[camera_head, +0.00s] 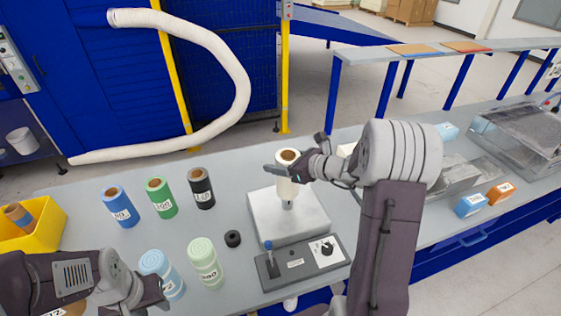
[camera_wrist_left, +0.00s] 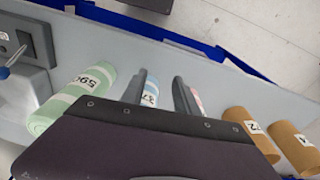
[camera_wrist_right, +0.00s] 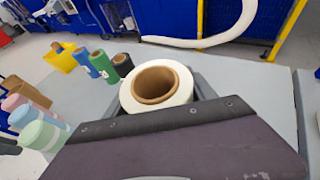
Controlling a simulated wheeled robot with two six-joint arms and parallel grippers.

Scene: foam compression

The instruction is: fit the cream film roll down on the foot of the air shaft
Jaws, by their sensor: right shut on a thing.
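The cream film roll (camera_head: 287,187) stands roughly upright above the grey plate (camera_head: 262,215) in the head view. My right gripper (camera_head: 288,172) is shut on it near its upper end. In the right wrist view its white rim and hollow brown core (camera_wrist_right: 156,86) face up; no shaft tip shows inside. The short grey air shaft (camera_head: 288,204) shows just below the roll. I cannot tell whether the roll is around its top. My left gripper (camera_wrist_left: 162,92) is open, over the front left of the table, with a light blue roll (camera_wrist_left: 150,92) visible between its fingers.
Blue (camera_head: 120,208), green (camera_head: 160,198) and black (camera_head: 201,188) rolls stand left of the plate. A pale green roll (camera_head: 205,263) and a small black ring (camera_head: 233,239) are nearer. A control box (camera_head: 300,262) with a lever sits in front of the plate.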

